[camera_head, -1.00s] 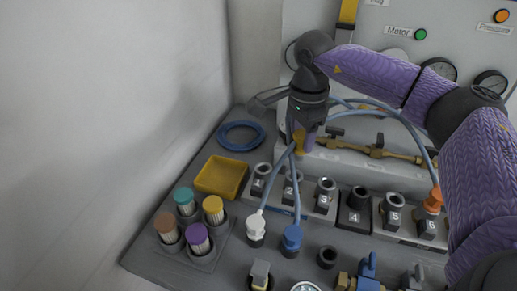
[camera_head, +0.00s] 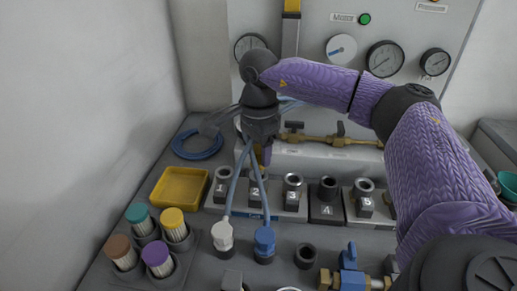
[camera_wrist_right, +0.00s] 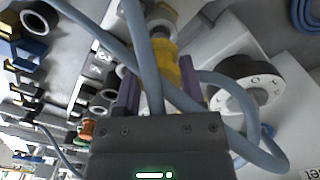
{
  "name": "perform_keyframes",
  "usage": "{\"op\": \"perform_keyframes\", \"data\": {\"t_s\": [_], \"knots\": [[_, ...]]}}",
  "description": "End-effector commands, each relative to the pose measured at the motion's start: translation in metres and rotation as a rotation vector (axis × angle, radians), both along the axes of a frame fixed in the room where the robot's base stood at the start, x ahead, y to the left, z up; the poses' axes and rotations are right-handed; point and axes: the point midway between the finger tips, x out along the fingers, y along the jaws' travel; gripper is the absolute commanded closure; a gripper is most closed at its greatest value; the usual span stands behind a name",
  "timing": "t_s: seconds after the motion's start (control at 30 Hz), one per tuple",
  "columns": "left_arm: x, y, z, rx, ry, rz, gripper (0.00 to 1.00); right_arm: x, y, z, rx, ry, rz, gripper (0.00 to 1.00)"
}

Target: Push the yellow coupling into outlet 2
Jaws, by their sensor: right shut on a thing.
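My right gripper (camera_head: 262,157) is shut on the yellow coupling (camera_wrist_right: 165,62), whose body shows between the purple fingers in the wrist view. In the head view only a sliver of yellow shows under the gripper. Outlet 2 (camera_head: 256,192) is a block with a round socket in the front row, just below the gripper. Blue-grey hoses cross in front of it and partly hide it. In the wrist view a pale metal ring lies at the coupling's far end; I cannot tell whether the coupling touches an outlet. My left gripper is out of view.
Outlet 1 (camera_head: 221,185) and outlet 3 (camera_head: 292,192) flank outlet 2. A white coupling (camera_head: 222,237) and a blue coupling (camera_head: 264,243) with hoses stand in front. A yellow tray (camera_head: 180,187) and several capped cylinders are at left. Gauges and a brass manifold are behind.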

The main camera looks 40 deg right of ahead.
Motion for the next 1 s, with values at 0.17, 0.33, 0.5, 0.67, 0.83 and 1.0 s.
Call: {"op": "perform_keyframes", "data": {"t_s": [0.17,0.33,0.5,0.67,0.83,1.0], "knots": [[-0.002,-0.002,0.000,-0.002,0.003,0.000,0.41,0.000,0.000,-0.001,0.000,0.000,0.000,1.00],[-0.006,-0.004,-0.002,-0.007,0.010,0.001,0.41,0.000,0.000,-0.006,0.000,0.000,0.000,1.00],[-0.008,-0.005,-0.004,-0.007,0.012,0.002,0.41,0.000,0.000,-0.012,0.000,0.000,0.000,1.00],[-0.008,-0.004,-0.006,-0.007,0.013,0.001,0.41,0.000,0.000,-0.018,0.000,0.000,0.000,1.00],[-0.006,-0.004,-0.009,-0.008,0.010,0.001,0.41,0.000,0.000,-0.024,0.000,0.001,0.000,1.00],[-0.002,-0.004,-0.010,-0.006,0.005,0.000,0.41,0.000,0.000,-0.028,0.000,0.000,0.000,0.43]]}}
